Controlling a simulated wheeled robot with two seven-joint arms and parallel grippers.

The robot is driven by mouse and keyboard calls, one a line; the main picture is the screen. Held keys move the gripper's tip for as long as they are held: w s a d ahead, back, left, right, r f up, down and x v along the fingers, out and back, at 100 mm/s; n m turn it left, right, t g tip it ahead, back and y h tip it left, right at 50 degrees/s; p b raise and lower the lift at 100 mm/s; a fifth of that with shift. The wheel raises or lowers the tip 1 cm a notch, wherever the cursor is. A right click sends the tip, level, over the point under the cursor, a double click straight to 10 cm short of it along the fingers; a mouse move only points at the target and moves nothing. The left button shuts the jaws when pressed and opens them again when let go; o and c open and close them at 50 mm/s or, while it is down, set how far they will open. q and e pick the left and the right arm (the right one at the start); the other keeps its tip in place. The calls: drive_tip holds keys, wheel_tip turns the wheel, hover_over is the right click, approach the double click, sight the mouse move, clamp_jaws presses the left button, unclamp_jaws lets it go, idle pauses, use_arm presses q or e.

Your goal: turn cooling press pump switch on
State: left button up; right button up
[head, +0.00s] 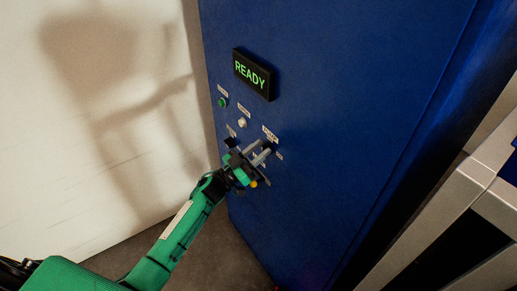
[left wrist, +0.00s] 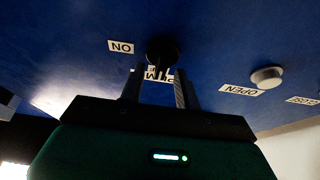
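The pump switch is a round black knob (left wrist: 162,49) on the blue cabinet face. In the left wrist view a label reading ON, upside down, sits left of it, and a partly hidden label lies behind the fingers. My left gripper (left wrist: 159,75) is open, its two fingers apart, with the tips close to the knob. I cannot tell whether they touch it. In the head view the left gripper (head: 264,148) reaches the panel's lower controls and mostly covers the switch. My right gripper is not in view.
The blue cabinet (head: 330,120) bears a black READY display (head: 254,74), a green button (head: 222,102) and a white round knob (head: 242,123). In the left wrist view the white knob (left wrist: 266,77) is to the right, beside an OPEN label. A grey metal frame (head: 440,205) stands at right.

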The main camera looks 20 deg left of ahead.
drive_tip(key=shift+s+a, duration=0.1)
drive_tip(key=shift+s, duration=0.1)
use_arm(q)
drive_tip(key=c, duration=0.6)
clamp_jaws()
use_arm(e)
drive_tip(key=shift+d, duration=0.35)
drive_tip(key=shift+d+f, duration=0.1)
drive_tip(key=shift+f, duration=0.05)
